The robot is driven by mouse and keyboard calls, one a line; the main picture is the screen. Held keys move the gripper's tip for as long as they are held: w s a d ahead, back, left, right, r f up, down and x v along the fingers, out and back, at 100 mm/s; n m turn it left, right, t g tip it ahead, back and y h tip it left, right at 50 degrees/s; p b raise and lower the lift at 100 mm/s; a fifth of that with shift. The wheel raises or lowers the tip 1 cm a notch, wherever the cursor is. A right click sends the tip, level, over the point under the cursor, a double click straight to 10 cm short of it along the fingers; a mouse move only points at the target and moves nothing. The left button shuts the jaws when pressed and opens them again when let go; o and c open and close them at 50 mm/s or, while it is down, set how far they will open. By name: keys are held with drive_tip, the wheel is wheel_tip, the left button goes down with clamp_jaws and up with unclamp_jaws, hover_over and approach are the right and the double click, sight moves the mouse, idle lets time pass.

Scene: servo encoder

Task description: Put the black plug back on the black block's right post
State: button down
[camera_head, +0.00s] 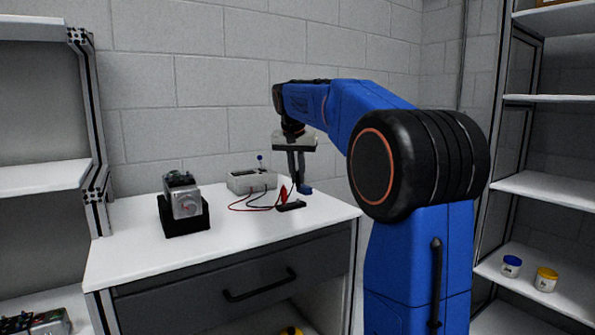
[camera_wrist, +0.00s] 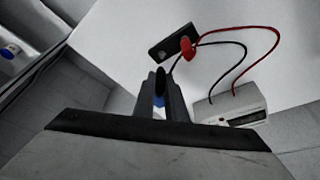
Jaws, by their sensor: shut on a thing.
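The black block (camera_head: 291,206) lies on the white table near its right end. It also shows in the wrist view (camera_wrist: 165,50). The red plug (camera_head: 283,194) stands upright at one end of the block, and it shows in the wrist view (camera_wrist: 187,48) too. My gripper (camera_head: 299,182) points down, just behind and above the block. In the wrist view my gripper (camera_wrist: 163,98) is shut on the black plug (camera_wrist: 160,79), whose wire runs off toward the meter. The plug is apart from the block. The block's bare post is too small to make out.
The white meter (camera_head: 252,180) stands behind the block, with red and black wires looping across the table. A servo motor on a black stand (camera_head: 184,221) sits to the left. A small blue thing (camera_head: 305,189) shows beside my fingertips. The front of the table (camera_head: 150,251) is clear.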

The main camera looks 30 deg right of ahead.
drive_tip(key=shift+f, duration=1.8)
drive_tip(key=shift+s+a, duration=0.1)
drive_tip(key=shift+s, duration=0.05)
drive_tip(key=shift+f, duration=0.25)
idle(0.8)
drive_tip(key=c, duration=1.7)
unclamp_jaws()
drive_tip(key=shift+r, duration=0.1)
drive_tip(key=shift+r, duration=3.4)
